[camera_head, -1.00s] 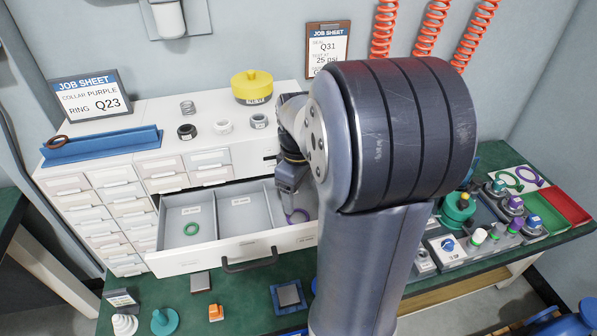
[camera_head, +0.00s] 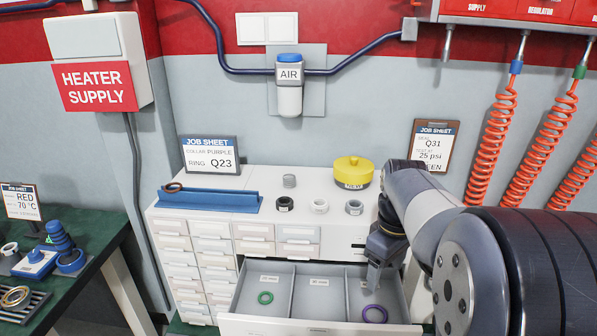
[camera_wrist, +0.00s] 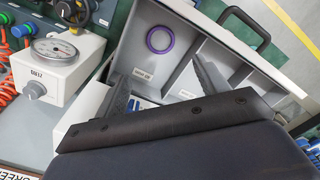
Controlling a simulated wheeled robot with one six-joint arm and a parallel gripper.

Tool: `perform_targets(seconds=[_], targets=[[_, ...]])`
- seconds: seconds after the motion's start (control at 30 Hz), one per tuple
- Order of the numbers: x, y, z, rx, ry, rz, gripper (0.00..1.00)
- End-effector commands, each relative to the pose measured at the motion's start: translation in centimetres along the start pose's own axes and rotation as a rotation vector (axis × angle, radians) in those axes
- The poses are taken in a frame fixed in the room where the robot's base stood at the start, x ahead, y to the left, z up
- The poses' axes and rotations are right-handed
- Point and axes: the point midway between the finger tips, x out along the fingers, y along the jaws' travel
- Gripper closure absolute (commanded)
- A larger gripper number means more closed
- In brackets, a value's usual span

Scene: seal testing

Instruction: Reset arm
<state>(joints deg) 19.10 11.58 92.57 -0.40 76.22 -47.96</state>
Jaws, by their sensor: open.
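My gripper (camera_head: 376,284) points down at the right compartment of the open drawer (camera_head: 318,328). It is open, with nothing between its fingers; the wrist view shows the two fingers (camera_wrist: 166,84) spread apart. A purple ring (camera_head: 375,313) lies in that right compartment, just in front of the fingertips in the head view. It also shows beyond the fingers in the wrist view (camera_wrist: 148,40). A green ring (camera_head: 265,297) lies in the left compartment.
The white cabinet top holds a yellow lidded pot (camera_head: 353,172), a blue trough (camera_head: 207,201) and several small collars. Job sheets (camera_head: 210,155) stand behind. A gauge box (camera_wrist: 66,70) stands beside the drawer in the wrist view. Orange coiled hoses (camera_head: 493,146) hang at right.

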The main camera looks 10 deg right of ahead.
Motion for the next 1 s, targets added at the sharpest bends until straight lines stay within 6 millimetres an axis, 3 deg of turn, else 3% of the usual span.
perform_targets(seconds=[0.17,0.73,0.9,1.0], targets=[[1.4,0.0,0.0,0.000,-0.002,-0.003,0.31],[11.9,0.0,0.0,0.000,-0.003,-0.003,0.31],[13.4,0.0,0.0,0.000,0.000,0.000,0.31],[12.8,0.0,0.0,0.000,0.000,0.000,0.31]])
